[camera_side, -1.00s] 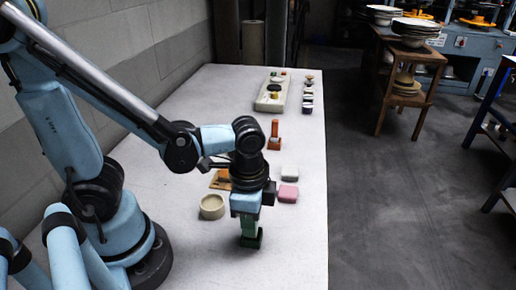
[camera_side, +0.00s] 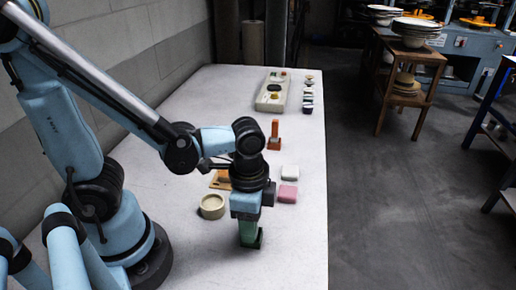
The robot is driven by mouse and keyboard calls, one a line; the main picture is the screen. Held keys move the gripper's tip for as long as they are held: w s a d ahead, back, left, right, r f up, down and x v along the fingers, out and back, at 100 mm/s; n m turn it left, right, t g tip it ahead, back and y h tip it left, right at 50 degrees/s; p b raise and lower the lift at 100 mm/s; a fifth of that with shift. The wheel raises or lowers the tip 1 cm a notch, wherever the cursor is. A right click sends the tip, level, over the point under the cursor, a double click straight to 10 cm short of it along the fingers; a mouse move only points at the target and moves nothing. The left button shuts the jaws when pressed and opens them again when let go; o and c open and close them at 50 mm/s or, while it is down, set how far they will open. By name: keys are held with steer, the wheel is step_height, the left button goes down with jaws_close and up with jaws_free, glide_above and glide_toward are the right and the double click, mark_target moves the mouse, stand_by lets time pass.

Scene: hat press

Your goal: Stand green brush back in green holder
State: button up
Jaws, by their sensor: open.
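The green brush (camera_side: 248,233) stands upright directly under my gripper (camera_side: 247,218). The dark green holder (camera_side: 259,238) is at the brush's lower end, showing mostly on its right side. From this view I cannot tell whether the brush's foot is fully inside the holder or partly in front of it. My gripper points straight down over the brush and is open, with the brush's top close beneath or between the jaws. The fingertips are small and hard to make out.
A round cream bowl (camera_side: 212,206) is left of the gripper. A pink block (camera_side: 287,193) and a white block (camera_side: 290,172) lie to the right behind it. An orange brush (camera_side: 275,130) stands in its holder farther back. The table's front is clear.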

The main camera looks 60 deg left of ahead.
step_height(320, 180, up, 12)
steer(key=shift+a+r, duration=0.1)
steer(key=shift+r, duration=0.15)
steer(key=w+a+f+n+t, duration=0.2)
steer(key=w+a+n+t, duration=0.4)
steer(key=n, duration=0.3)
steer(key=shift+a+t, duration=0.5)
steer(key=shift+a, duration=0.4)
